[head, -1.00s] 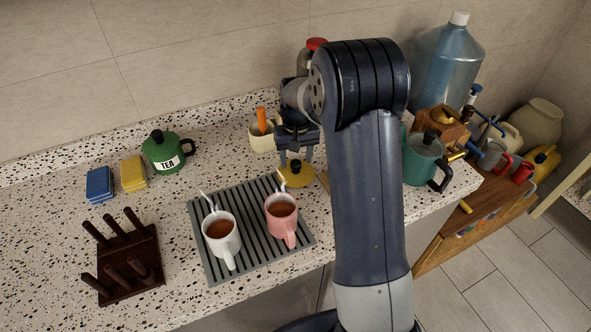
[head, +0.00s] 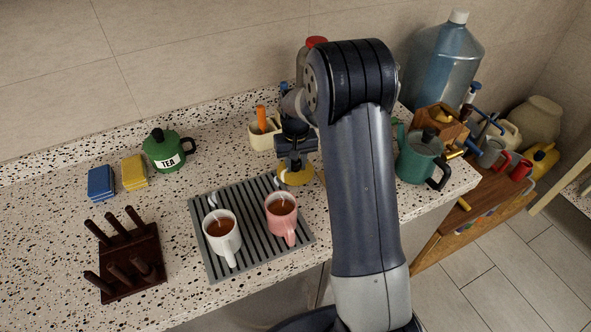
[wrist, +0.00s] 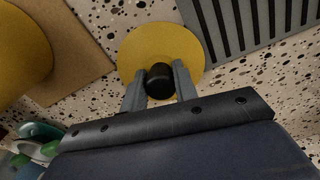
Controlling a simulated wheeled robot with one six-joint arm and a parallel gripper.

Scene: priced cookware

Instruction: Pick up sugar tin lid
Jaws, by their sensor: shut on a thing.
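The sugar tin lid (wrist: 150,42) is a yellow disc with a black knob (wrist: 160,78). In the wrist view, my gripper (wrist: 160,84) has one finger on each side of the knob and is shut on it. In the head view, the lid (head: 297,178) shows just below my gripper (head: 294,166), behind the striped mat's far right corner. Whether the lid touches the counter is hard to tell. A yellow tin (wrist: 18,48) stands on a brown board (wrist: 75,55) at the left of the wrist view; in the head view my arm hides it.
A grey striped mat (head: 215,268) holds a white mug (head: 222,240) and a pink mug (head: 281,222). A cream holder (head: 259,140) stands behind my gripper.

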